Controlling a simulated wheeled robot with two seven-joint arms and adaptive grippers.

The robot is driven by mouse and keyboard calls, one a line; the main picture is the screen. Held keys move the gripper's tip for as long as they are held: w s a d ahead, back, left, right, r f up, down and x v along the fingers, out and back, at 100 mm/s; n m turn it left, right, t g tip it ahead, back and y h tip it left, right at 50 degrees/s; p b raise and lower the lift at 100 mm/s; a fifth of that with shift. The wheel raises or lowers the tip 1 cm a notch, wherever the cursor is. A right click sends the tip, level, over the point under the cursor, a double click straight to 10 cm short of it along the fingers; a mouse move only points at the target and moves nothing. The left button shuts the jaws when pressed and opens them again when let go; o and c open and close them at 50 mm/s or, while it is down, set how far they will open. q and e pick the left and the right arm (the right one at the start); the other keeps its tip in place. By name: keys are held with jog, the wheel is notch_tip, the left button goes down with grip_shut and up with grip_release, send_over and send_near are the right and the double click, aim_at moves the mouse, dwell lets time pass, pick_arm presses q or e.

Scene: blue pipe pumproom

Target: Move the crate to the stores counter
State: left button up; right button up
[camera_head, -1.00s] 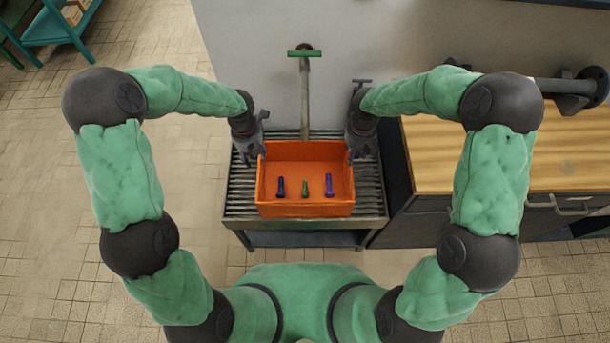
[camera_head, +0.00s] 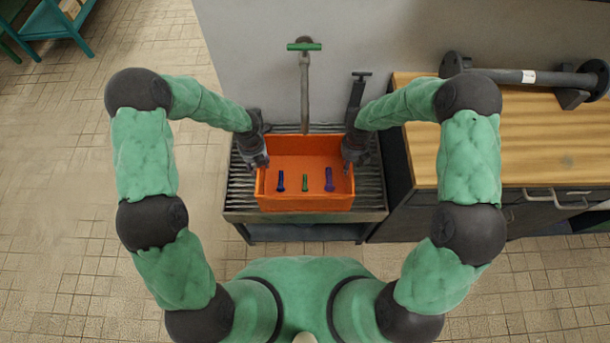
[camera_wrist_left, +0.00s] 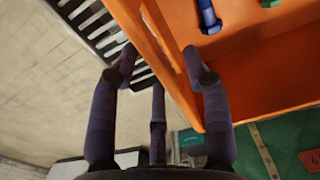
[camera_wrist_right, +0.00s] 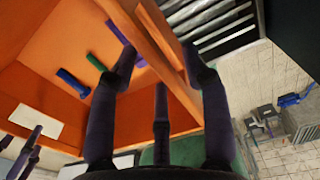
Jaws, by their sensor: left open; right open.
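The orange crate (camera_head: 305,204) sits on a slatted metal stand against the wall. A dark blue bolt (camera_head: 281,181), a green bolt (camera_head: 305,183) and a purple bolt (camera_head: 329,180) lie in it. My left gripper (camera_head: 262,161) is open at the crate's left wall; in the left wrist view its fingers (camera_wrist_left: 160,62) straddle the wall, one outside and one inside. My right gripper (camera_head: 350,160) is open at the right wall; in the right wrist view its fingers (camera_wrist_right: 160,65) straddle that wall likewise. A wooden-topped counter (camera_head: 450,150) stands to the right.
A dark pipe piece (camera_head: 525,77) lies along the back of the counter. A standing pipe with a green handle (camera_head: 304,85) rises behind the crate. A teal shelf (camera_head: 55,25) is at the far left. The floor at left is clear.

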pick_arm(q)
jog(key=shift+f, duration=0.5)
pick_arm(e)
jog(key=shift+f, duration=0.5)
pick_arm(q)
grip_shut()
pick_arm(e)
grip_shut()
pick_arm(q)
jog(key=shift+r, duration=0.1)
pick_arm(e)
jog(key=shift+w+r, duration=0.1)
